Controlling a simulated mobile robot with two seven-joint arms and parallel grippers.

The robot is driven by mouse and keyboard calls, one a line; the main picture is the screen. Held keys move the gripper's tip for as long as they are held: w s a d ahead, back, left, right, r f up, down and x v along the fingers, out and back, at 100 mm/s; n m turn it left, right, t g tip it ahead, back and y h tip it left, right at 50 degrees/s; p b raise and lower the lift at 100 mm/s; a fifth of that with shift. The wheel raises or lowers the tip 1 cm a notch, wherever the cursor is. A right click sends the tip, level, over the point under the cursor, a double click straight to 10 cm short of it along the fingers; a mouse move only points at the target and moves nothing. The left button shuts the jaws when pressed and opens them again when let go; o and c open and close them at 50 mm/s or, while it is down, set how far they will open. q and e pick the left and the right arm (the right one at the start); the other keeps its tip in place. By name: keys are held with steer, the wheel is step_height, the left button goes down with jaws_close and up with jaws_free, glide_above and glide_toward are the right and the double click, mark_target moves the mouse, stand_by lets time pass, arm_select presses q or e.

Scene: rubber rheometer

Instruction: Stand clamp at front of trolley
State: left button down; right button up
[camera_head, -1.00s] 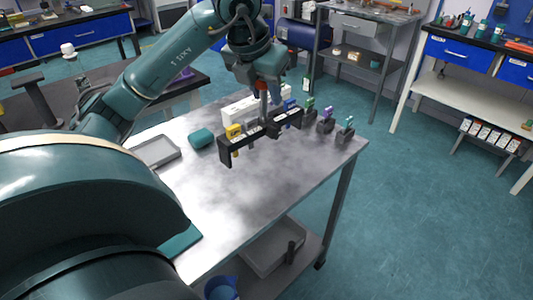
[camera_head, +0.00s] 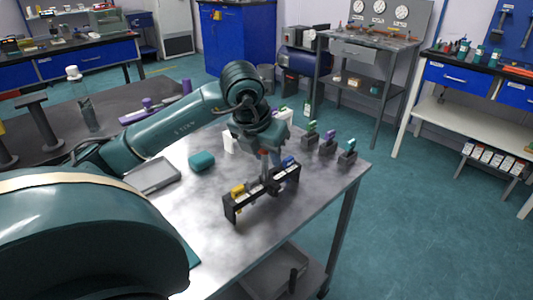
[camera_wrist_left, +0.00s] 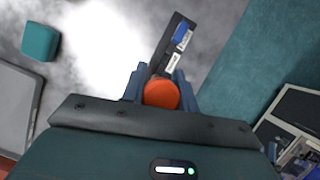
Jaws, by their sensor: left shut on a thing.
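The clamp appears to be a long black bar (camera_head: 245,205) with end legs, a yellow piece near its left end and a blue piece near its right end. My left gripper (camera_head: 264,155) points down over the bar's middle and is shut on its upright handle. In the left wrist view, the handle's round orange top (camera_wrist_left: 161,94) sits between the fingers, with the black bar (camera_wrist_left: 165,45) beyond. The clamp is upright over the front part of the steel trolley top (camera_head: 200,215); I cannot tell whether its legs touch. My right gripper is not in view.
Several small dark holders with coloured tops, one of them green (camera_head: 311,128), stand along the trolley's far right edge. A teal block (camera_head: 202,161) and a grey tray (camera_head: 152,176) lie at the left. The trolley top around the clamp is clear.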

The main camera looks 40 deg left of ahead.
mark_target(257, 187)
arm_select(q)
steer(key=shift+f, duration=0.1)
steer(key=c, duration=1.1)
jaws_free()
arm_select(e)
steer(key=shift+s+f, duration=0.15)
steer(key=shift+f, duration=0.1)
arm_select(q)
steer(key=shift+r, duration=0.25)
steer(key=shift+p+v, duration=1)
steer(key=shift+v, duration=4.9)
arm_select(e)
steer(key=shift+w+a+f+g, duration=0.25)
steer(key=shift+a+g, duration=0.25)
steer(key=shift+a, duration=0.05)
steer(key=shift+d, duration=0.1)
